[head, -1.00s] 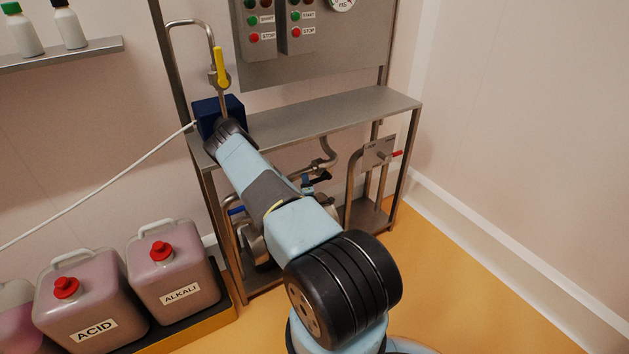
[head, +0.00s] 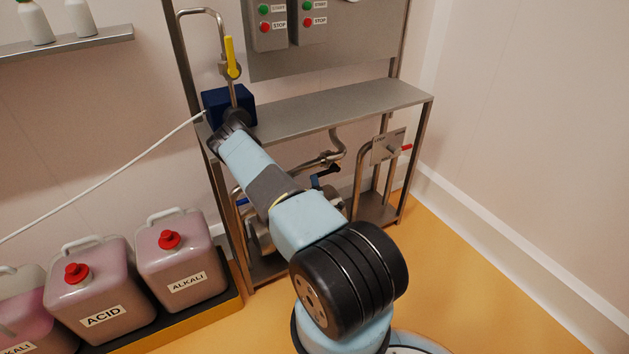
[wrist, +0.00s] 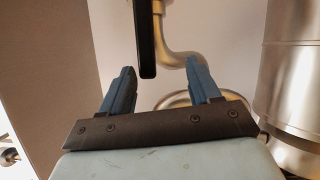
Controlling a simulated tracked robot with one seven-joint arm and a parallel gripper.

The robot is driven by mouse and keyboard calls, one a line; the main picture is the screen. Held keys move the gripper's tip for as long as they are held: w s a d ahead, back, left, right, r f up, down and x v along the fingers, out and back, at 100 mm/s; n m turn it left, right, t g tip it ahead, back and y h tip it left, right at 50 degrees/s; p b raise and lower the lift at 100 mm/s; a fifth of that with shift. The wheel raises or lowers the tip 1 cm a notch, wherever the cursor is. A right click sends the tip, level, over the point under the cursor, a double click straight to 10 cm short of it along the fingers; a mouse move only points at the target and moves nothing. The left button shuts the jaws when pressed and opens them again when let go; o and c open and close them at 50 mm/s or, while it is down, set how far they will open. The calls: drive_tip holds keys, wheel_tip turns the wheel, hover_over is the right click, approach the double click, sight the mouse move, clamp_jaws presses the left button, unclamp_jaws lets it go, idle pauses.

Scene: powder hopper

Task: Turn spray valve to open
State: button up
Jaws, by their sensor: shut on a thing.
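A black valve lever (wrist: 145,38) hangs in front of a bent steel pipe in the wrist view. In the head view a dark lever (head: 331,165) shows on the pipe under the shelf. My gripper (wrist: 160,70) has blue fingers on either side of the lever's lower end and is shut on it; the contact itself is not clear. In the head view my arm hides most of the gripper. A yellow valve lever (head: 232,57) stands upright on the pipe above a dark blue box (head: 240,103). No label shows which is the spray valve.
ACID (head: 75,300) and ALKALI (head: 165,275) canisters stand at lower left. A large steel cylinder (wrist: 300,70) is close on the gripper's right. The floor at right is clear.

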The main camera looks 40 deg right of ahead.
drive_tip(key=v, duration=0.8)
drive_tip(key=shift+s, duration=0.25)
